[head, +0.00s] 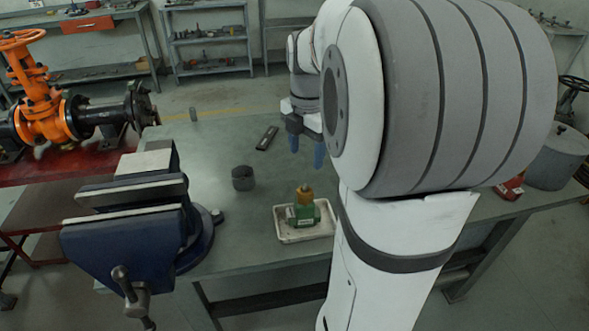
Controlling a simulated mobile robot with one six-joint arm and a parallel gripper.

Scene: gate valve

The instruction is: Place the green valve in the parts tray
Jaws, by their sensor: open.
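The green valve (302,215) with a brass-coloured top (305,195) stands in the parts tray (288,238), a small pale shallow tray near the table's front edge. The valve looks upright inside the tray's rim. My gripper (306,150) is behind and above the tray, with blue fingertips pointing down. Its fingers are apart and nothing shows between them. It is clear of the valve. My arm hides the area to the right of the tray.
A blue bench vise (125,240) stands at the table's left front. A dark grey cylinder (243,178) and a flat dark object (267,138) lie on the grey-green table (220,150). A large orange gate valve (42,105) is on a red bench at left.

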